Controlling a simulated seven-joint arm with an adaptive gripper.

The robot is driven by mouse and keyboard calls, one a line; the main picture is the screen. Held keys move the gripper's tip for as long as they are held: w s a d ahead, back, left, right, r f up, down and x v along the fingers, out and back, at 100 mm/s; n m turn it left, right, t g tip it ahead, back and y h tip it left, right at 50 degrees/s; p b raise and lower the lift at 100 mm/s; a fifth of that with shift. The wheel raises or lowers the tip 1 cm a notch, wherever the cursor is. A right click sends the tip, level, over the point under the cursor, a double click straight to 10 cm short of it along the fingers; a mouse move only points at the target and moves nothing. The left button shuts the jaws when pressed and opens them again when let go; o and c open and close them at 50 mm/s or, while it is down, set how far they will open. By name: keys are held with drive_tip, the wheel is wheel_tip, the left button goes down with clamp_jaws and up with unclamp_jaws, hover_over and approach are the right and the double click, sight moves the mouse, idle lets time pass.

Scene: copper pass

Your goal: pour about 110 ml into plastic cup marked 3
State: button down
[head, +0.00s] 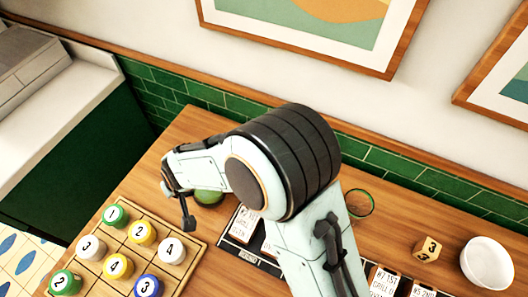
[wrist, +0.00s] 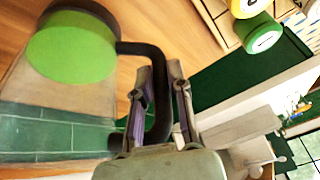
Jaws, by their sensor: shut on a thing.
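My gripper (wrist: 159,80) is shut on the dark handle of a clear jug (wrist: 62,95) holding green liquid, in the wrist view. In the head view the jug's green contents (head: 208,198) show partly behind my arm, above the left part of the wooden table. I cannot tell its exact tilt. A clear cup (head: 360,204) with a thin coloured rim stands right of my arm near the tiled wall. No number is readable on it. A wooden block marked 3 (head: 428,248) lies farther right. Any other cup is hidden or out of view.
A wooden grid board (head: 200,245) with several numbered round pieces sits at the front left. Dark racks of printed cards (head: 240,227) lie partly under my arm. A white bowl (head: 487,262) stands at the right. Green tiles (head: 240,106) bound the table behind.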

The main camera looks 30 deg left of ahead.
drive_tip(key=shift+w+d+r+m+g+y, duration=0.2)
drive_tip(key=shift+w+r+g+y, duration=0.15)
drive_tip(key=shift+r, duration=0.15)
drive_tip(key=shift+w+d+r+m+g+y, duration=0.1)
drive_tip(key=shift+w+d+r+g+y, duration=0.15)
drive_tip(key=shift+w+r+g, duration=0.15)
drive_tip(key=shift+w+d+r+m+g+y, duration=0.15)
drive_tip(key=shift+w+d+r+g+y, duration=0.25)
drive_tip(key=shift+w+r+g, duration=0.15)
drive_tip(key=shift+w+d+r+m+g+y, duration=0.15)
drive_tip(key=shift+w+d+r+g+y, duration=0.25)
drive_tip(key=shift+w+g, duration=0.2)
wheel_tip(320, 180, up, 6)
drive_tip(key=w+d+m+g+y, duration=0.1)
drive_tip(key=w+d+g+y, duration=0.1)
drive_tip(key=g+y, duration=0.1)
drive_tip(key=shift+w, duration=0.3)
drive_tip(key=shift+w+d+r+g+y, duration=0.1)
drive_tip(key=shift+w+r+g+y, duration=0.05)
drive_tip(key=shift+g+y, duration=0.15)
drive_tip(key=shift+w+d+r+m+g+y+p, duration=0.3)
drive_tip(key=shift+w+d+r+g+y+p, duration=0.15)
drive_tip(key=shift+r, duration=0.25)
drive_tip(key=shift+w+d+r+y, duration=0.1)
drive_tip(key=shift+w+r+y, duration=0.15)
drive_tip(key=shift+w+r, duration=0.1)
